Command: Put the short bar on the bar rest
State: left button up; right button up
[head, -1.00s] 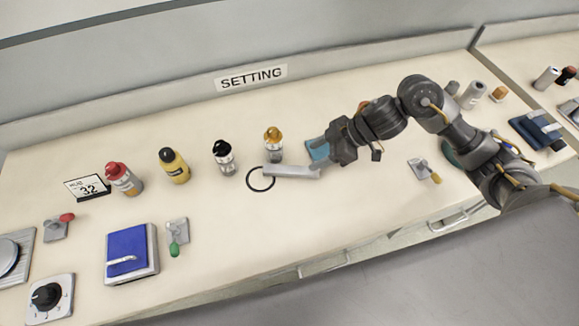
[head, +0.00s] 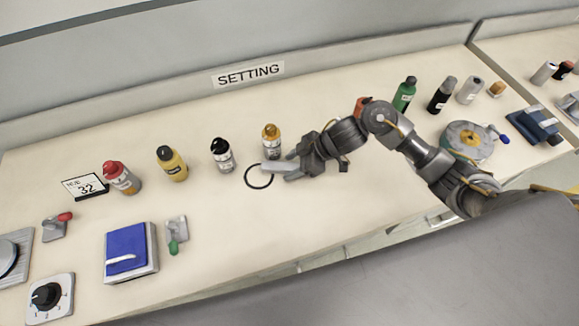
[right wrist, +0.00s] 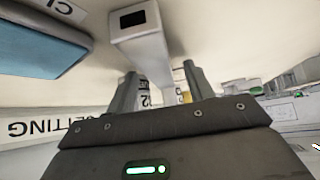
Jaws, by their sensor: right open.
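The light grey bar (head: 269,166) lies on the bench beside the black ring, and I take it to be the short bar. My right gripper (head: 284,171) is over it, hiding most of its length. I cannot pick out a bar rest for certain. My left gripper is out of view.
A black ring (head: 258,177) lies left of the bar. Bottles stand close behind, a gold-capped one (head: 271,140) nearest. A blue pad (right wrist: 42,42) shows in the wrist view. A round grey device (head: 467,142) stands right. The front middle of the bench is clear.

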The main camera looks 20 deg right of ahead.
jog(key=shift+c, duration=0.2)
grip_shut()
jog(key=shift+r, duration=0.1)
